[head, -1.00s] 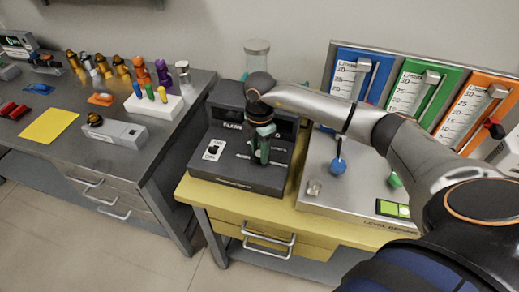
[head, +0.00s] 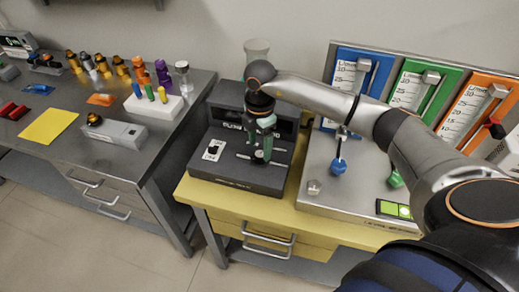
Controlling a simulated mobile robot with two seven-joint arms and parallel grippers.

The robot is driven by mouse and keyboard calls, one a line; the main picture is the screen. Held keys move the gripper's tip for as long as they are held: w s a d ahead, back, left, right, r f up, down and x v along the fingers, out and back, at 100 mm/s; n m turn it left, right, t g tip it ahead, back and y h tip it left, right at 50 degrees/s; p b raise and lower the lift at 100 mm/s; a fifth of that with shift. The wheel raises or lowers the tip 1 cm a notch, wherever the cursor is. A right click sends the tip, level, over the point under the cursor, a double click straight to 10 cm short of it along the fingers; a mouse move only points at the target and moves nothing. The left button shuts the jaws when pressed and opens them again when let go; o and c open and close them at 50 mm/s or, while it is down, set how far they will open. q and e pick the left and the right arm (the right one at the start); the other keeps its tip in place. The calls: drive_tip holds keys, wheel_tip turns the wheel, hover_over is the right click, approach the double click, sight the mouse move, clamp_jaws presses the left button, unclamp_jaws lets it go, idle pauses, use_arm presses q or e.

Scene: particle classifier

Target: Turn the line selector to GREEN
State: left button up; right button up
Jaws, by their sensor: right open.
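My right gripper (head: 259,156) is open and points down over the dark console (head: 235,180) on the yellow bench. Its fingers straddle a spot on the console top, beside a short light line and small markings. Whatever is between the fingers is mostly hidden by them, and I cannot tell whether they touch it. I cannot read which control is the line selector. My left gripper is not in view.
To the right, a grey panel carries blue (head: 338,167) and green (head: 395,179) knobs and a small green display (head: 393,209). Blue, green and orange gauges stand behind. A grey bench (head: 150,150) with small parts is at left.

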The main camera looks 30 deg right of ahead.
sight(260, 154)
wheel_tip(260, 154, up, 10)
drive_tip(key=shift+b, duration=0.3)
drive_tip(key=shift+s+f, duration=0.1)
idle(0.4)
